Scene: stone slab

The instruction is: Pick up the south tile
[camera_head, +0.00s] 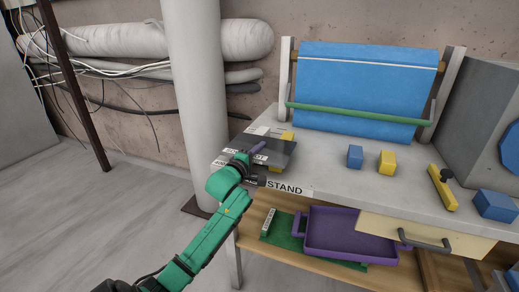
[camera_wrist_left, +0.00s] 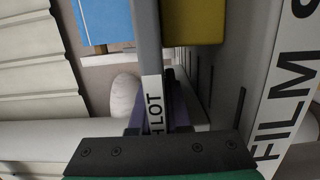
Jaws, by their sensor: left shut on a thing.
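In the left wrist view a narrow grey tile (camera_wrist_left: 149,40) runs upward from between the purple fingers of my left gripper (camera_wrist_left: 163,118). Its white label ends in "H LOT", and the rest of the wording is hidden. My left gripper is shut on this tile. In the head view my left gripper (camera_head: 256,149) is at a dark grey slotted stand (camera_head: 280,154) on the table's left end. The tile cannot be made out there, and whether it still touches the stand is unclear. My right gripper is not in view.
The grey tabletop (camera_head: 325,168) holds a blue cube (camera_head: 355,157), a yellow cube (camera_head: 387,162), a yellow bar (camera_head: 441,187) and a blue block (camera_head: 495,205) to the right. A blue roll rack (camera_head: 365,90) stands behind. A purple tray (camera_head: 345,232) lies on the shelf below.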

